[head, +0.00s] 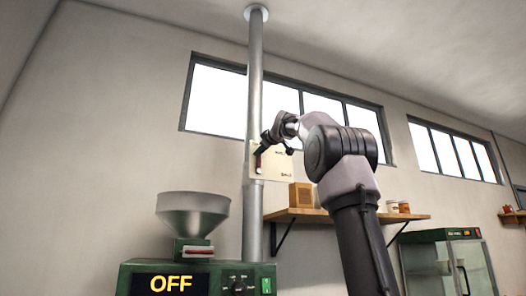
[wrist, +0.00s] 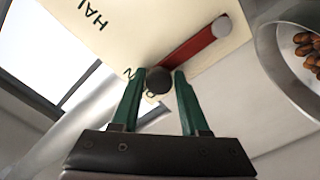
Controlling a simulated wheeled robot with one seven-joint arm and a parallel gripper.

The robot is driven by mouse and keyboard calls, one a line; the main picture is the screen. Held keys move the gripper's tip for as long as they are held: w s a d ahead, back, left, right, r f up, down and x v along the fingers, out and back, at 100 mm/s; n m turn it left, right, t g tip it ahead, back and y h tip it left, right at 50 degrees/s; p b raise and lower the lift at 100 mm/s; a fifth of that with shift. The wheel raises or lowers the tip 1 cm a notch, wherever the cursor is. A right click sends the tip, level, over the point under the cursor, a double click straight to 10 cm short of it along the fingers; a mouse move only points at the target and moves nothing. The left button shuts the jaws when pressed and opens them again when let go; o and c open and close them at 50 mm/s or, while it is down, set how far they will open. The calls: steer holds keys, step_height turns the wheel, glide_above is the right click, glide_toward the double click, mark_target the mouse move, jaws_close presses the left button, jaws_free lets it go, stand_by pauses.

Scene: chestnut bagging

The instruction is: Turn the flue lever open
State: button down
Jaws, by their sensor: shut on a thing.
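The flue lever (head: 259,160) is a red bar on a cream plate (head: 275,163) fixed at the metal flue pipe (head: 254,100). In the wrist view the red lever (wrist: 194,48) runs from a silver pivot cap (wrist: 222,27) to a dark round knob (wrist: 158,81). My gripper (wrist: 158,74) has its green fingers shut on that knob, one on each side. In the head view my gripper (head: 267,138) is at the lever's upper end, partly hidden by the wrist. The cream plate (wrist: 112,30) shows "HAL" and a partly covered word by the knob.
A metal hopper (head: 193,212) stands on a green machine (head: 190,271) whose display reads OFF. A green glass-fronted cabinet (head: 447,262) stands at right. Chestnuts (wrist: 306,47) show at the wrist view's right edge.

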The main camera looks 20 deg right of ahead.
steer(key=shift+w+f, duration=0.1)
steer(key=shift+f, duration=0.2)
steer(key=c, duration=0.5)
jaws_free()
steer(key=shift+d, duration=0.1)
steer(key=shift+c, duration=0.2)
steer(key=shift+r, duration=0.1)
steer(key=shift+s+r, duration=0.1)
steer(key=shift+s, duration=0.4)
steer(key=s, duration=1)
steer(key=shift+d, duration=0.15)
